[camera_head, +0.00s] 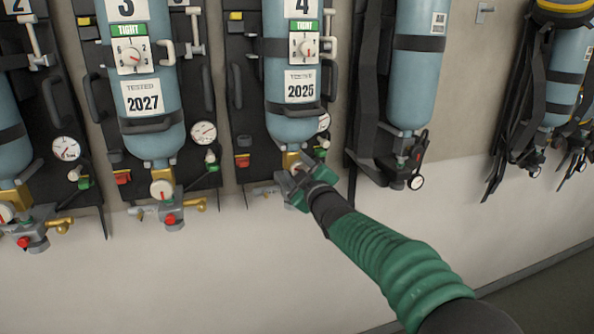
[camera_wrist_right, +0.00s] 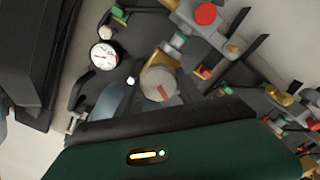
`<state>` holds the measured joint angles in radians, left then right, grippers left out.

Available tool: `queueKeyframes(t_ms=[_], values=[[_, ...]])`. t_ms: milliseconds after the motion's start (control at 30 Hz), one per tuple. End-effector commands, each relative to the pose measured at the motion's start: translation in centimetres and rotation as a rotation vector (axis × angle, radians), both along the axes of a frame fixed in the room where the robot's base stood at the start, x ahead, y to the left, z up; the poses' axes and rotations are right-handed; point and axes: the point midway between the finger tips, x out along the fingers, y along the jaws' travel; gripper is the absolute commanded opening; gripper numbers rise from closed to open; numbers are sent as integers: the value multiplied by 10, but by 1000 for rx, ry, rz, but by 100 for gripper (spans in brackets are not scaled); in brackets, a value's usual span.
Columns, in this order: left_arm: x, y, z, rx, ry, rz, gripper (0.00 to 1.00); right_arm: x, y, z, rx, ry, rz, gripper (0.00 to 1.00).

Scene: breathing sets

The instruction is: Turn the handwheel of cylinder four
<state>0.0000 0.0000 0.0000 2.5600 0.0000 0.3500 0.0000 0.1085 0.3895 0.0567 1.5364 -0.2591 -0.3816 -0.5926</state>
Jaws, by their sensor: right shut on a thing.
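Cylinder four (camera_head: 291,110) is a light blue bottle on a black backplate, with a label "4", a "TIGHT" dial plate (camera_head: 304,46) and a "TESTED 2025" label. My right gripper (camera_head: 299,184) is at the valve under its bottom end and is shut on the handwheel there. In the right wrist view the handwheel (camera_wrist_right: 158,84) is a round grey disc with a red mark, just beyond the dark edge of my green gripper. My left gripper is not in view.
Cylinder three (camera_head: 152,95) hangs to the left, with its own handwheel (camera_head: 162,189) and red-button valve below. A pressure gauge (camera_wrist_right: 103,56) sits near the held handwheel. Another blue cylinder with a black harness (camera_head: 415,75) hangs to the right. The wall below is bare.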

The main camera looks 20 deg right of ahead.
Motion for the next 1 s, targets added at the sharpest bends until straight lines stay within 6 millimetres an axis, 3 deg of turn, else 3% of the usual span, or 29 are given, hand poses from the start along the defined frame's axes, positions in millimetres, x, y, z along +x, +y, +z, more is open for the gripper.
queueKeyframes(t_ms=[33,1000], values=[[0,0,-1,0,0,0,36,0,-1,-11,44,22,-2,3],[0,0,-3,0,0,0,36,1,-5,-12,967,55,-2,3]])
